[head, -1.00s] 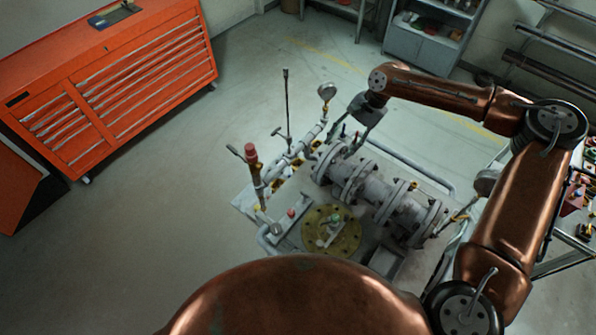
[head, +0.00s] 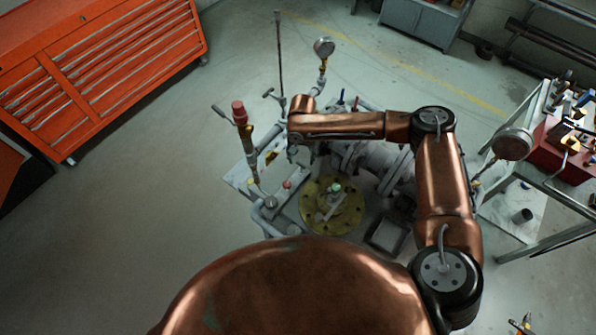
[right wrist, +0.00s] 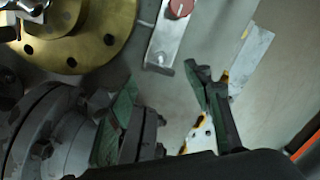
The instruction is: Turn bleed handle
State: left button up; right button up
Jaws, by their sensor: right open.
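The gate valve assembly (head: 372,160) stands on the floor, partly hidden by my right arm. Its round yellow flange (head: 330,204) also shows in the right wrist view (right wrist: 95,38). I cannot tell which part is the bleed handle. My right gripper (head: 293,152) points down over the left pipework. In the wrist view its fingers (right wrist: 165,112) are open and apart, with nothing visibly held. A red knob (right wrist: 180,8) on a grey bracket lies beyond them.
A tall thin rod (head: 279,55) and a gauge (head: 323,47) rise behind the gripper. An orange tool cabinet (head: 110,75) stands at left. A work cart (head: 548,195) with tools is at right. The floor left of the valve is clear.

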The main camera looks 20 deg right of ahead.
aim_at(301, 165)
notch_tip(301, 165, down, 8)
jog(key=shift+r, duration=0.25)
grip_shut()
dwell(0.6)
